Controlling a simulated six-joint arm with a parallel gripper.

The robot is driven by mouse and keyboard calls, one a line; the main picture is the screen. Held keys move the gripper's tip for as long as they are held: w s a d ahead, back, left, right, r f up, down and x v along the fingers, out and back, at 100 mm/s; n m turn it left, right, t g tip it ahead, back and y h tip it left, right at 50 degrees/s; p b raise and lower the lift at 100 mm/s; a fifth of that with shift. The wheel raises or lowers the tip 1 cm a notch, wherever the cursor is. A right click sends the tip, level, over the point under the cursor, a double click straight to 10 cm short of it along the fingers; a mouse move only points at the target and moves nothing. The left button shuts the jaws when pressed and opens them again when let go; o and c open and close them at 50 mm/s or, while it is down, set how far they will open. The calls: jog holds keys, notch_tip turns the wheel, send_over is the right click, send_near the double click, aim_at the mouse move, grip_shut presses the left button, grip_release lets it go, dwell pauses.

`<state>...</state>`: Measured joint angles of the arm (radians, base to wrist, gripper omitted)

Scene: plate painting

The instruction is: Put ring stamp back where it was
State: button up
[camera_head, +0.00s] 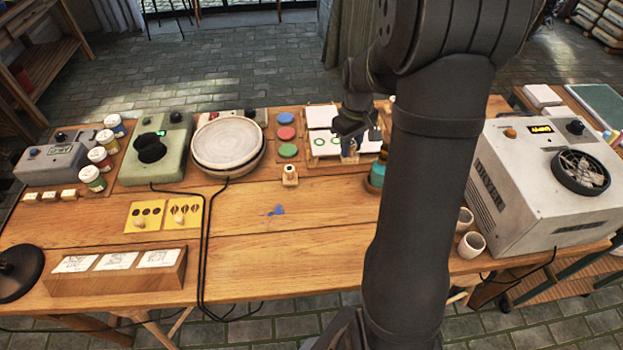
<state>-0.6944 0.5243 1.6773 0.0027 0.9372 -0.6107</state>
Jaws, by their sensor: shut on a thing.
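My gripper (350,136) is over the white tiles at the back of the table, right of the ink pads. It is shut on a small stamp (349,149), which I take to be the ring stamp; its lower end is at the tiles, and I cannot tell whether it touches them. A white tile (318,142) beside it bears green ring marks. Red (286,132), blue (285,118) and green (288,150) round pads stand in a column to the left. My arm hides part of the tiles' right side.
A small wooden block (290,175) stands in front of the pads. Yellow cards (145,216) with small wooden pieces lie at left, near black cables. The dryer (530,190) fills the right.

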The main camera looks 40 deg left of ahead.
jog(key=shift+s+d+f+n, duration=0.15)
jog(key=shift+s+d+n, duration=0.15)
jog(key=shift+s+d, duration=0.4)
jog(key=shift+s+a+f, duration=0.55)
jog(key=shift+a+f, duration=1.2)
jog(key=shift+f, duration=0.05)
jog(key=shift+s+a+f, duration=0.6)
jog(key=shift+a+f, duration=1.15)
jog(key=shift+f, duration=0.1)
jog(key=shift+s+a+f, duration=0.55)
jog(key=shift+a+f, duration=1.2)
jog(key=shift+f, duration=0.05)
jog(key=shift+f, duration=0.2)
jog(key=o, duration=0.8)
jog(key=shift+r, duration=0.15)
notch_tip(320, 180, up, 12)
